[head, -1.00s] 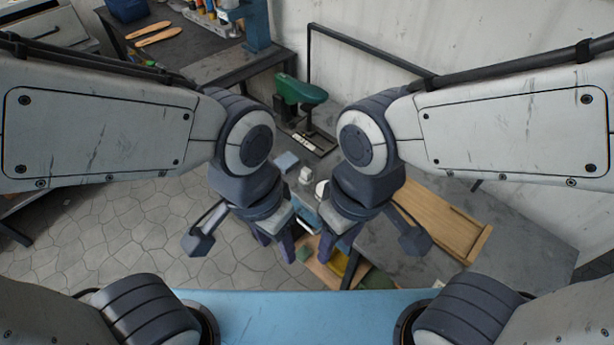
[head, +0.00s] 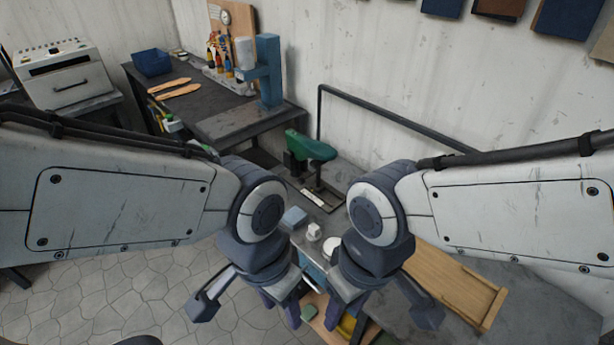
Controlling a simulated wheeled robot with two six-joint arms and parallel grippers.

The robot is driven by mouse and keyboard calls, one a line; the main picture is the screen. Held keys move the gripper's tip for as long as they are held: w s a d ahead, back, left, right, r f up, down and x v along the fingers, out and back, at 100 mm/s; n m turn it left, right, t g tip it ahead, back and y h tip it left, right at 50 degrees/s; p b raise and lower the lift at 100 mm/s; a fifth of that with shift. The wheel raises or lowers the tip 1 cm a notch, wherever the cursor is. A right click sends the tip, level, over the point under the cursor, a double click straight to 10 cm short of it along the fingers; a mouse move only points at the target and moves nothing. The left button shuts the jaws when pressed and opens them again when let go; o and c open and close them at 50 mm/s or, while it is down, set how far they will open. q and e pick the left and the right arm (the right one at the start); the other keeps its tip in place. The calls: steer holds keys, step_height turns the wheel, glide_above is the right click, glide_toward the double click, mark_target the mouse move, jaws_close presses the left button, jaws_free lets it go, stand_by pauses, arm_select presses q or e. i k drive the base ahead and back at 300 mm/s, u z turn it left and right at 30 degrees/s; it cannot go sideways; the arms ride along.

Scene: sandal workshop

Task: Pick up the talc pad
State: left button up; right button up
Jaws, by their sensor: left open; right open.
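I cannot tell for sure which thing is the talc pad. On the grey bench between my arms are a small blue-grey block (head: 293,217), a small white item (head: 314,232) and a white round piece (head: 330,254), partly hidden by my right wrist. A small green block (head: 308,312) shows lower down between the grippers. My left gripper (head: 281,310) points down, open and empty. My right gripper (head: 347,320) is just right of it, also pointing down, open and empty. My wrists hide part of the bench.
A green sandal-form stand (head: 313,150) is at the bench's back. A wooden tray (head: 455,285) lies right of my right wrist. A yellow item (head: 347,325) shows near the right gripper. A dark table (head: 205,97) with sandal soles (head: 172,91) stands back left.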

mark_target(313, 234)
steer(key=k, duration=0.55)
steer(key=u, duration=0.65)
steer(key=i, duration=1.05)
steer(key=u, duration=0.1)
